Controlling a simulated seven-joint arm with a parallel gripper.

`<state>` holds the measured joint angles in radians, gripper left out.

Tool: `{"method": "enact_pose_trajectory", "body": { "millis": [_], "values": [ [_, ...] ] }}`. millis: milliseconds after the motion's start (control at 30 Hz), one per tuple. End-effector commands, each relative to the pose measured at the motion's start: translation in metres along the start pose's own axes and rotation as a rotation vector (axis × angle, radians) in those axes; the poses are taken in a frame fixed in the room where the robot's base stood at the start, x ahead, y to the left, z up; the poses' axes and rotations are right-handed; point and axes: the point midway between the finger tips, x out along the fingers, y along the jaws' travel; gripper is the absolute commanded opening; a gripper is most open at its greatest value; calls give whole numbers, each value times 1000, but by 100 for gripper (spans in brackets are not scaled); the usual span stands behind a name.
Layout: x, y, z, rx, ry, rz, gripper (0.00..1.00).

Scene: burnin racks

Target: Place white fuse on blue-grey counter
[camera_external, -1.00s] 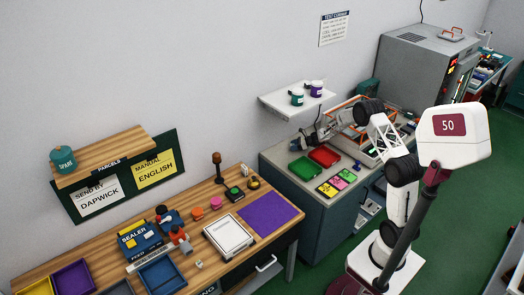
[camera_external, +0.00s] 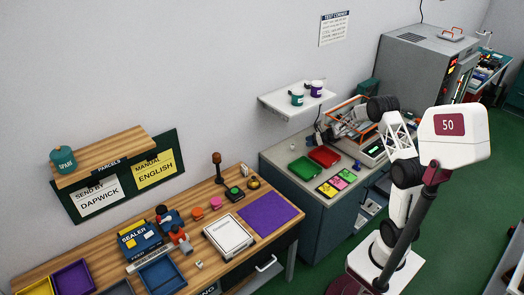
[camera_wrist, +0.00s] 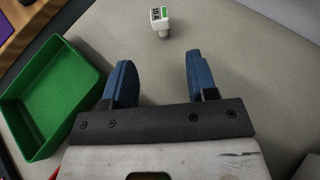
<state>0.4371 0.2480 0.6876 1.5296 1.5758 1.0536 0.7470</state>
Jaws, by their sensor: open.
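A small white fuse (camera_wrist: 160,20) with a green and dark label shows at the top of the wrist view, on the grey counter top (camera_wrist: 225,45). It is just beyond my blue fingertips and touches neither. My gripper (camera_wrist: 160,62) is open, with nothing between its fingers. In the external view my gripper (camera_external: 323,136) is low over the far left part of the counter (camera_external: 283,157), which has a blue-grey body. I cannot make out the fuse clearly there.
A green tray (camera_external: 324,156) and a red tray (camera_external: 306,167) are on the counter; the green tray (camera_wrist: 48,98) is left of my fingers in the wrist view. Colored cards (camera_external: 337,182) lie in front. A wall shelf (camera_external: 290,101) with two jars overhangs the back. The wooden bench (camera_external: 218,185) is left.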

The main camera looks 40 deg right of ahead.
Motion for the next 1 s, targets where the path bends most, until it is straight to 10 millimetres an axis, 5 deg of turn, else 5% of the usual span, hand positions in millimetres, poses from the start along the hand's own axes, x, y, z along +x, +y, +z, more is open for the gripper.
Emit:
{"method": "enact_pose_trajectory", "body": {
  "millis": [667, 867, 1000],
  "values": [
    [0, 4, 5, -15, 5, 7, 53],
    [-4, 29, 30, -99, 36, 52, 53],
    [-11, 63, 60, -211, 77, 111, 53]
  ]
}}
